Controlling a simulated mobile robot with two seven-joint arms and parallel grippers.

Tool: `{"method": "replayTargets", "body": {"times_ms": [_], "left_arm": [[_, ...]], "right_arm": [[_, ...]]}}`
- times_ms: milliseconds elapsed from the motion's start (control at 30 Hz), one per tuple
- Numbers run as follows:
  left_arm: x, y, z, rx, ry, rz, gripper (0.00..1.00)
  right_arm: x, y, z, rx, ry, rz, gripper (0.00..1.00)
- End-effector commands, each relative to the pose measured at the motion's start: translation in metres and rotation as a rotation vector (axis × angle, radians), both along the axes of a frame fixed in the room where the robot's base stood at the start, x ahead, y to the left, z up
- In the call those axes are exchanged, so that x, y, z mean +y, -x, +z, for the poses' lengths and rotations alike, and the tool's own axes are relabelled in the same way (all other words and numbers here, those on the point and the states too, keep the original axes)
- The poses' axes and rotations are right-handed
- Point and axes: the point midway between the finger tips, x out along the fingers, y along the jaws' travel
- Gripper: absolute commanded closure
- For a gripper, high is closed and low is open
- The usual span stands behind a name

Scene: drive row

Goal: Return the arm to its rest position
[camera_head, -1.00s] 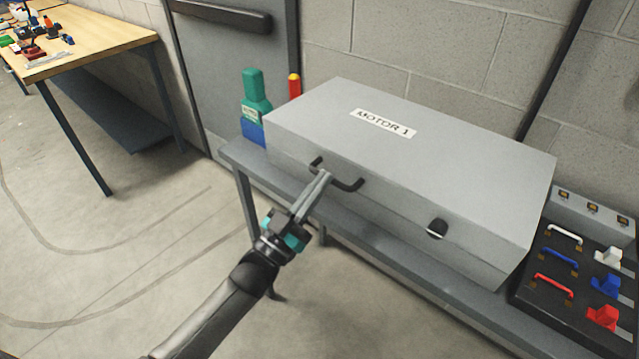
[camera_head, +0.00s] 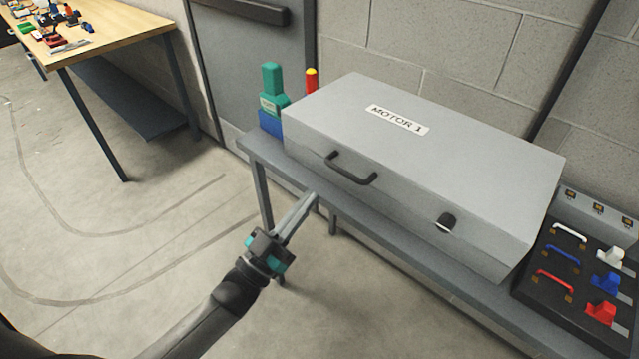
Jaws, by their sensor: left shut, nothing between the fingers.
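My left gripper (camera_head: 312,198) is shut and empty. It points up and to the right, with its fingertips in front of the grey bench's front edge (camera_head: 375,232). The fingertips are below and apart from the black handle (camera_head: 351,169) of the grey case (camera_head: 430,160) labelled MOTOR 1. The case is closed and sits on the bench. My left arm (camera_head: 205,318) reaches in from the lower left over the floor. My right gripper is not in view.
A black panel (camera_head: 530,288) with coloured handles and plugs lies at the right. A wooden table (camera_head: 110,32) holds small objects. Open floor lies at the left.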

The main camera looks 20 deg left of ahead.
Motion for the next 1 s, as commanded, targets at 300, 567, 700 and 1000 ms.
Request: {"method": "replayTargets", "body": {"times_ms": [300, 567, 700, 1000], "left_arm": [[0.004, 0.01, -0.006, -0.001, -0.002, 0.001, 1.0], [0.011, 0.009, -0.092, 0.263, -0.062, 0.085, 1.0], [0.018, 0.034, -0.196, 0.58, -0.144, 0.157, 1.0], [0.016, 0.174, -0.377, 1.25, -0.342, 0.2, 1.0]], "right_arm": [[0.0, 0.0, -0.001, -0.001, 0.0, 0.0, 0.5], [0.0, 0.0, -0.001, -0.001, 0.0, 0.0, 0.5], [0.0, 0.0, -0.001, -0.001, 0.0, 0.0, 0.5], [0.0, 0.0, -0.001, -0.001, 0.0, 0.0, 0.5]]}}
